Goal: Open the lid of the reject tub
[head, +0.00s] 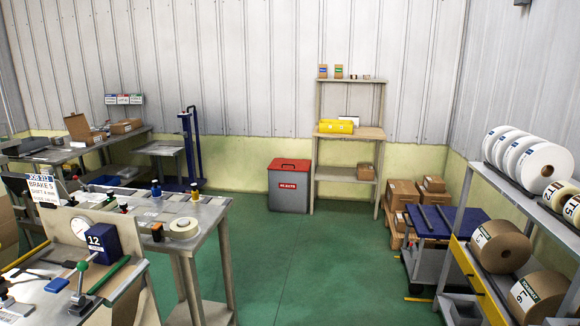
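A dark mark, perhaps a handle, shows at the middle of the lid. Neither of my grippers is in the head view.
A workbench (215,215) with tools and tape stands at the front left. The wooden shelf (349,133) is right of the tub. A blue-topped cart (446,222) and a rack of rolls (505,235) stand right. Green floor (305,270) between is clear.

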